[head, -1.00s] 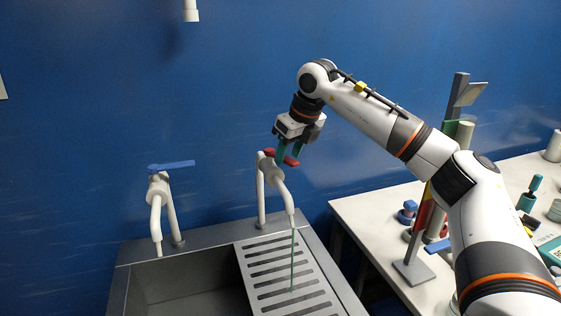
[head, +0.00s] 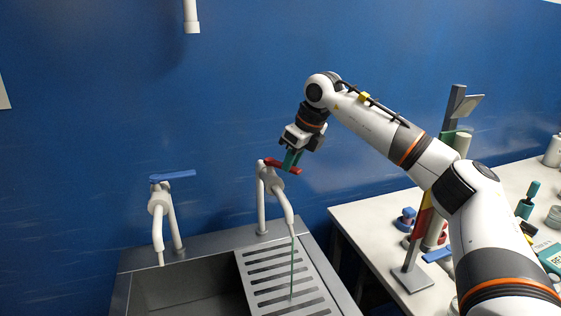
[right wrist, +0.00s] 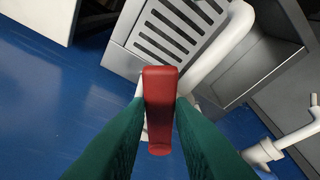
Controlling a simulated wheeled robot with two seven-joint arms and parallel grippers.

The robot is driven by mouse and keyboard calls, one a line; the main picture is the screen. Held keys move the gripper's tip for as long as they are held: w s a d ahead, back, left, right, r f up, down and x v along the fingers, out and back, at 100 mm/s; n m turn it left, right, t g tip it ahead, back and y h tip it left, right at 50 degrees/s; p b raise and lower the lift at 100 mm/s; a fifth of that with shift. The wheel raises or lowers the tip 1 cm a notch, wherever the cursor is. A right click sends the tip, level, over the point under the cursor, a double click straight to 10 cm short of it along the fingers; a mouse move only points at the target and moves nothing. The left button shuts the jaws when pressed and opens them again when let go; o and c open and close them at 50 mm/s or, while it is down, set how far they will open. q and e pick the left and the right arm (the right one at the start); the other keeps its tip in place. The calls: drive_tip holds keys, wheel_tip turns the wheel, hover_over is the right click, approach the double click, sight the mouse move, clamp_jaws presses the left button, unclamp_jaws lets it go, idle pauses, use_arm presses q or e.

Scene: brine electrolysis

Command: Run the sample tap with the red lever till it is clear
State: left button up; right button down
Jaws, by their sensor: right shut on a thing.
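The sample tap (head: 273,186) is white and stands at the right of the sink, with a red lever (head: 272,162) on top. A thin greenish stream (head: 293,262) runs from its spout onto the slotted drainboard (head: 270,269). My right gripper (head: 291,160) is at the lever's right part. In the right wrist view its green fingers (right wrist: 159,128) are on both sides of the red lever (right wrist: 160,90), shut on it. My left gripper is not in view.
A second white tap (head: 158,208) with a blue lever (head: 172,175) stands to the left, over the sink basin (head: 190,290). A white table (head: 360,213) with a stand (head: 413,280) and several small items is at the right. The blue wall is close behind the taps.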

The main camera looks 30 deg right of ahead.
drive_tip(key=shift+w+d+r+n+p, duration=0.15)
drive_tip(key=shift+d+n+p, duration=0.3)
drive_tip(key=shift+n, duration=0.25)
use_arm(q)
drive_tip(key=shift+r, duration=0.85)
use_arm(e)
drive_tip(key=shift+y, duration=0.3)
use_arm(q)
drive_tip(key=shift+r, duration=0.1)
